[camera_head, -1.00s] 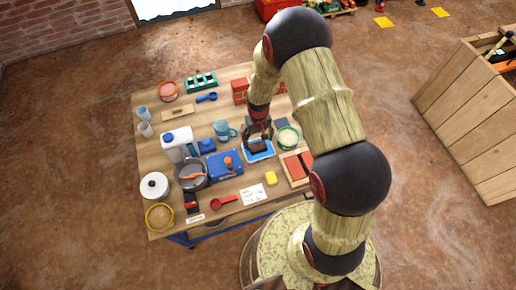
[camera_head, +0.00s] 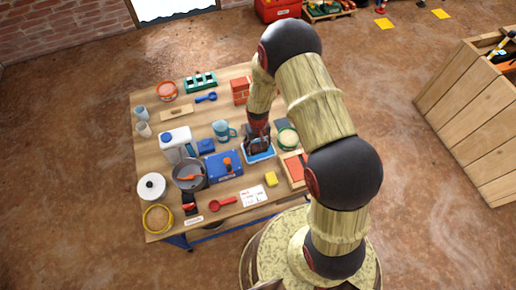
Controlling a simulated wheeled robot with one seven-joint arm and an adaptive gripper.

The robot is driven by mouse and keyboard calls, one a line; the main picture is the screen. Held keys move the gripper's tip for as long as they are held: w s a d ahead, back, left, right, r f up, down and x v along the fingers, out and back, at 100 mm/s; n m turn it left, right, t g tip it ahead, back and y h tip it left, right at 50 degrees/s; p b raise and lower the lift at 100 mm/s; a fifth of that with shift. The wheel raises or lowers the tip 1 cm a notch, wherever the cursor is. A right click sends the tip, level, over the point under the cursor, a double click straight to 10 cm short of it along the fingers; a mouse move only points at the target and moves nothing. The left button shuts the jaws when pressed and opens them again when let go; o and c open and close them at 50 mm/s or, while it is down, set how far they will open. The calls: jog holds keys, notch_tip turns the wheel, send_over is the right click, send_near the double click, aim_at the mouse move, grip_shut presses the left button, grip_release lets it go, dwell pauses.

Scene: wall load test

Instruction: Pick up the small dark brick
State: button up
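The small dark brick (camera_head: 258,147) sits at the blue tray (camera_head: 262,157) near the middle right of the table. The brick is mostly covered by my gripper (camera_head: 257,146), which is down over it. The fingers and the brick are both dark and small here, so I cannot tell whether the fingers are shut on it or only beside it.
A red-brick stack (camera_head: 240,91) is behind.

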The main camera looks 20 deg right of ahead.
aim_at(258, 146)
jog(key=c, duration=1)
jog(key=shift+o, duration=0.2)
jog(key=shift+r, duration=0.3)
notch_tip(258, 146, up, 3)
jog(key=shift+r+p, duration=0.15)
jog(key=shift+p, duration=0.85)
jog(key=s+d+r+p, duration=0.2)
jog(key=s+r+p, duration=0.2)
jog(key=s+r, duration=0.5)
jog(key=s, duration=0.4)
jog(key=shift+s+d, duration=0.35)
jog(key=shift+s, duration=0.05)
jog(key=o, duration=1)
jog(key=c, duration=0.4)
jog(key=shift+c, duration=0.7)
